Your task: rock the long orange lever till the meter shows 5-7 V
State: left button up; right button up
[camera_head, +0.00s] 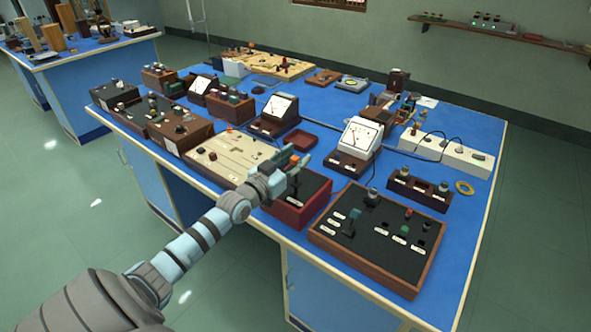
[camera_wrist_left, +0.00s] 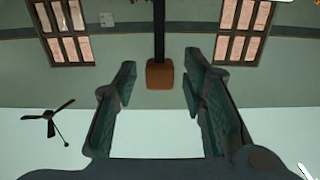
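My left gripper (camera_head: 294,158) is raised over the red-sided box (camera_head: 315,196) near the table's front edge. In the left wrist view its two dark green fingers (camera_wrist_left: 160,66) stand apart. The orange-brown handle (camera_wrist_left: 160,76) of a lever, on a dark stem, appears in the gap between the fingertips, with space on both sides. I cannot tell whether it is fully between the fingers in depth. A white-faced meter (camera_head: 361,134) stands behind the red-sided box, and another meter (camera_head: 279,107) is farther left. Their readings are too small to read. My right gripper is out of view.
A wood-framed black panel (camera_head: 385,260) with small levers and knobs lies to the right. A pale board (camera_head: 215,155) lies left of my gripper. A white power strip (camera_head: 445,152) with cables sits behind at right. Bare blue tabletop shows at the right front.

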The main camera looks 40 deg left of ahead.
pick_arm(q)
jog(key=shift+w+r, duration=0.1)
grip_shut()
dwell(0.3)
